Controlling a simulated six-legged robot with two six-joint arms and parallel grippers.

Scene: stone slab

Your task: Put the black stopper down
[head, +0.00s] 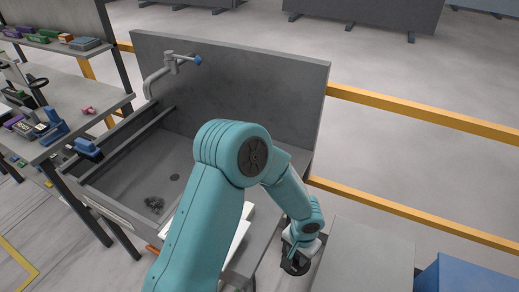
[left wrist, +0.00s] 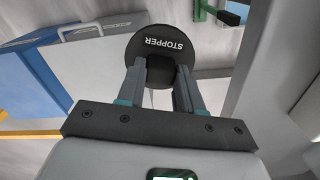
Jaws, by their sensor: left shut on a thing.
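My left gripper (left wrist: 159,78) is shut on the black stopper (left wrist: 155,42), a round dark disc with the word STOPPER on it. In the head view the stopper (head: 295,268) shows low, at the right side of the sink, under my wrist. It is held off to the right of the grey sink (head: 130,170), over the gap beside the sink unit. My arm hides part of the sink. My right gripper is in neither view.
The sink has a drain hole (head: 175,177), a dark clump (head: 153,203) and a tap (head: 165,72). A grey box (head: 362,262) and a blue box (head: 446,275) stand at the right. A cluttered bench (head: 70,95) stands at the left.

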